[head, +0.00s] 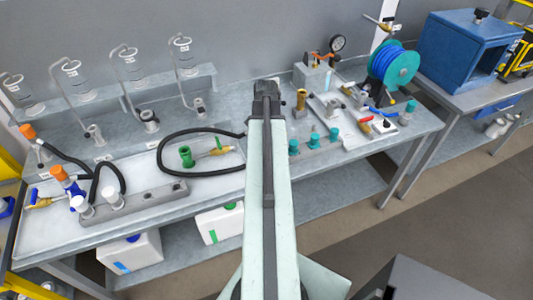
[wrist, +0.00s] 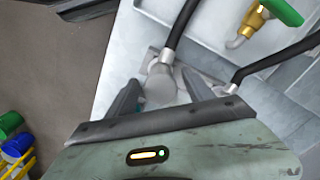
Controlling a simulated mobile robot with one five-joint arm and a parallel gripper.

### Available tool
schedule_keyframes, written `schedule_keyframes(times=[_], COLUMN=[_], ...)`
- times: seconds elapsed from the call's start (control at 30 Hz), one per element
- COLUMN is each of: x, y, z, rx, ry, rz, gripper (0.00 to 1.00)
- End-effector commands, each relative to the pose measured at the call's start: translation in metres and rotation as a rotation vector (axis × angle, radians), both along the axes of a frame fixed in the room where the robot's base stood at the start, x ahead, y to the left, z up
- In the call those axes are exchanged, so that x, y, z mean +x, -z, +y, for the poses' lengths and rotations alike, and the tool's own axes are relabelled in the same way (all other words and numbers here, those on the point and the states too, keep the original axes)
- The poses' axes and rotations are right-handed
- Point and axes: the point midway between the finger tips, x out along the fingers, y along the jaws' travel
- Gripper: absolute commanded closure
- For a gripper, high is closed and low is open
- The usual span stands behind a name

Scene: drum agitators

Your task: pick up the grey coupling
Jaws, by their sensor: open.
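In the wrist view, a light grey, rounded coupling (wrist: 160,84) sits between the two fingers of my gripper (wrist: 163,97). A black hose runs up from behind the coupling. The fingers stand apart on its left and right, and I cannot tell whether either touches it. In the head view, my arm reaches out over the middle of the bench, with my gripper (head: 266,88) at its far end. The coupling between the fingers cannot be made out there, as my arm and gripper cover that spot.
A second black hose with a grey end (wrist: 231,88) lies right of the fingers. A brass valve with a green handle (wrist: 275,10) is at upper right. In the head view, a hose loop (head: 165,150) lies left of my arm; teal fittings (head: 314,140) stand right of it.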

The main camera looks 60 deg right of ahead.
Motion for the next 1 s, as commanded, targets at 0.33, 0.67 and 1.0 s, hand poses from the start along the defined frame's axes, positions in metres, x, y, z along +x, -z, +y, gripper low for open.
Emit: schedule_keyframes(times=[0.33, 0.67, 1.0], x=[0.000, 0.000, 0.001], y=[0.016, 0.016, 0.003], z=[0.000, 0.001, 0.001], rx=[0.000, 0.000, 0.000], ry=[-0.001, -0.001, -0.002], rz=[0.000, 0.000, 0.000], gripper=[0.45, 1.00, 1.00])
